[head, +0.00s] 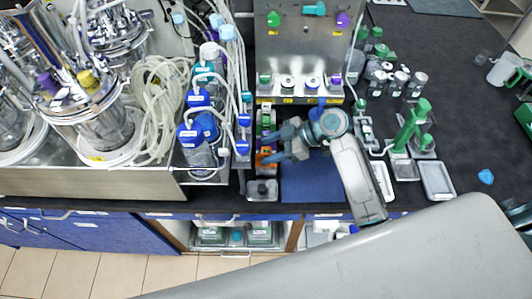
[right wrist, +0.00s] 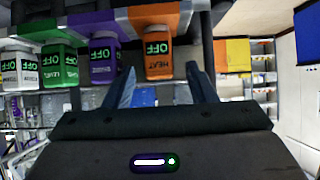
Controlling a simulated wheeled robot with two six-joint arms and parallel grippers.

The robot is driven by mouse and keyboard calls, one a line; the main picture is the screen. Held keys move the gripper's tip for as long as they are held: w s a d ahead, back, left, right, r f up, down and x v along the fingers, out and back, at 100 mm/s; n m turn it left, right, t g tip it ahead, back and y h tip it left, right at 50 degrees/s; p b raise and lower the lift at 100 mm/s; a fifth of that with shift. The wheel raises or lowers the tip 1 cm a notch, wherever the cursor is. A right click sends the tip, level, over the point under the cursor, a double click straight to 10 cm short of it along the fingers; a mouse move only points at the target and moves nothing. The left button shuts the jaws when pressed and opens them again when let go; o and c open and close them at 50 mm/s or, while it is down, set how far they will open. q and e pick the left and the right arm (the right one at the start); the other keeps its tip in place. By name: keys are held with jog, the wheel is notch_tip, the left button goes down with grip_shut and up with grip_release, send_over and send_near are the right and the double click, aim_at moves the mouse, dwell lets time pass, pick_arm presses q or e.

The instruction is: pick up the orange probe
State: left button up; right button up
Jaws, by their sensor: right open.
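An orange piece (head: 265,152) shows in the head view in a narrow row of coloured pieces, partly covered by my right gripper. In the right wrist view an orange block (right wrist: 158,45) with a dark display reading OFF and HEAT is ahead of the fingers, slightly left of centre. I cannot tell whether a separate orange probe is attached to it. My right gripper (head: 275,146) is open and points left at the row. Its two fingers also show in the right wrist view (right wrist: 162,82), with nothing between them. My left gripper is not in view.
Purple (right wrist: 104,55) and green (right wrist: 59,62) blocks stand beside the orange one. Blue-capped bottles (head: 195,135) stand left of the gripper. A green stand (head: 408,130) and metal trays (head: 437,180) are right. A blue mat (head: 310,182) lies below the gripper, mostly clear.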

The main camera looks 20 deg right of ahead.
jog(key=c, duration=1.1)
